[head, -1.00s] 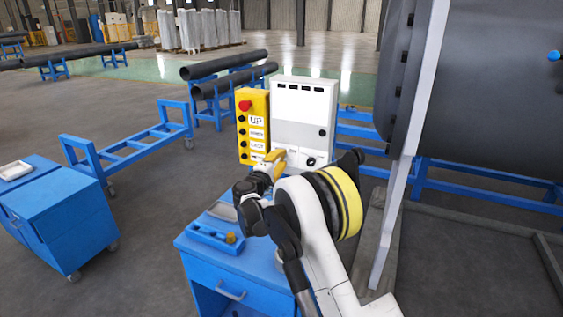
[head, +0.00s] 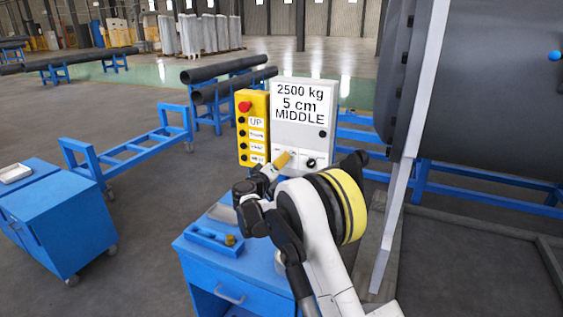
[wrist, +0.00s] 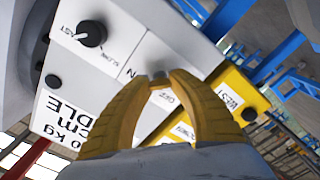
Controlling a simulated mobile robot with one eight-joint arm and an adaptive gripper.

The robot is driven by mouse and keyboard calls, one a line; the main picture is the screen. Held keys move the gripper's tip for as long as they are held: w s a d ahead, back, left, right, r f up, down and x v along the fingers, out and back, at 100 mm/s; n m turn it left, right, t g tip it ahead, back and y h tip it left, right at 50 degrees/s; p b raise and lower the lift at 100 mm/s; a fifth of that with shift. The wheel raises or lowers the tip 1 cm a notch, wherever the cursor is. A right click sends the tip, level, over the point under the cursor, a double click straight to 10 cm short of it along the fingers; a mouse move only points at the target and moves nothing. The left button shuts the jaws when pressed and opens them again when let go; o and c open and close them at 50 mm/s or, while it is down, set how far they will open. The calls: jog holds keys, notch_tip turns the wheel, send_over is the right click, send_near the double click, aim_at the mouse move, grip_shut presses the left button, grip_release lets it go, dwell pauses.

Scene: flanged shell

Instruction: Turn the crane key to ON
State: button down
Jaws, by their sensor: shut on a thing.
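The crane control box (head: 299,128) is white, with a display reading "2500 kg 5 cm MIDDLE". It also shows in the wrist view (wrist: 60,85), turned in the picture. My gripper (head: 285,158) is at the lower left of the box front. In the wrist view my yellow fingers (wrist: 165,82) close around the small grey crane key (wrist: 160,72). A partly covered label ending in "N" is beside the key. The fingers hide most of the key, so its exact angle is unclear. In the head view the key is hidden.
A black FAST/SLOW knob (wrist: 91,34) is close to the key on the box. A yellow button panel (head: 253,125) with a red button adjoins the box on its left. A blue cabinet (head: 240,265) stands below my arm. A large dark shell (head: 490,90) is at right.

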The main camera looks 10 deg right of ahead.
jog(key=shift+m, duration=0.3)
jog(key=c, duration=1.1)
grip_release()
jog(key=shift+s+a, duration=0.1)
jog(key=shift+a, duration=0.05)
jog(key=v, duration=1.1)
jog(key=shift+s+a, duration=0.15)
jog(key=shift+s, duration=0.15)
jog(key=shift+r, duration=0.1)
